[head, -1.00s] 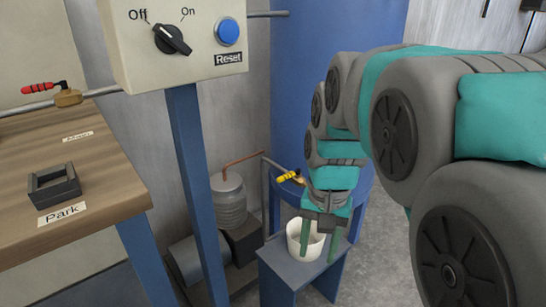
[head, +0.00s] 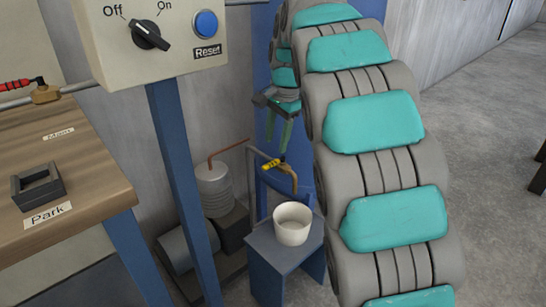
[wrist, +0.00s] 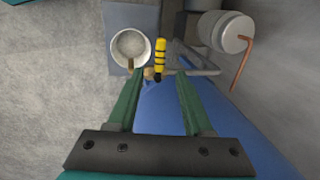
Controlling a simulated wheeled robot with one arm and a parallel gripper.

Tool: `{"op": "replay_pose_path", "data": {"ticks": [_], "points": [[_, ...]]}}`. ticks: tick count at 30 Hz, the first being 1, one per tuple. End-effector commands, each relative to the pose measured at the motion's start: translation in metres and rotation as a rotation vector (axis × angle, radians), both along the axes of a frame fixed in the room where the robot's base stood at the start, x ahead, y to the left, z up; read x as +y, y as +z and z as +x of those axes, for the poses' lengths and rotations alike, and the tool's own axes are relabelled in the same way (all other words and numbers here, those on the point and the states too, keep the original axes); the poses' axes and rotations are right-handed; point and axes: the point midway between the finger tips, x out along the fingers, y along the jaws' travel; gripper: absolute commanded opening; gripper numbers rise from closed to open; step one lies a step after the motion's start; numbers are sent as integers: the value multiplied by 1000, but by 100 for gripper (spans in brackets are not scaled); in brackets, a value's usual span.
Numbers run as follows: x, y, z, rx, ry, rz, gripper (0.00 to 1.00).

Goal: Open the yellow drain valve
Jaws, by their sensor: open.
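The yellow drain valve handle (head: 270,165) sits on a brass fitting at the end of a grey pipe, over the small blue stand. In the wrist view the yellow handle (wrist: 160,57) shows dark bands and lies ahead of my fingertips, roughly between their lines. My gripper (head: 284,137) is above the valve with its fingers pointing down. In the wrist view my gripper (wrist: 157,80) has its green fingers wide apart with nothing between them. A white cup (head: 293,223) stands on the stand below the valve outlet.
The small blue stand (head: 282,250) holds the cup. A blue tank (wrist: 200,125) is close behind the valve. A control box (head: 150,40) on a blue post (head: 180,170) and a wooden bench (head: 90,185) are to the left. A grey ribbed cylinder (head: 215,190) stands near the pipe.

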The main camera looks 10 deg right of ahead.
Motion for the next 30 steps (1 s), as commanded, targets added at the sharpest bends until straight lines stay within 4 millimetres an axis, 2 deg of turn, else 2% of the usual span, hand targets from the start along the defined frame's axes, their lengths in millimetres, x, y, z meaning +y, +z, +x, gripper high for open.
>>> {"op": "replay_pose_path", "data": {"ticks": [12,16,22,23,30], "points": [[6,-58,9,2,1,-1,51],[6,-65,11,-2,1,-1,51],[6,-66,11,-2,2,-2,51],[6,-66,11,-2,2,-2,50],[6,-65,11,-2,1,-1,23]]}}
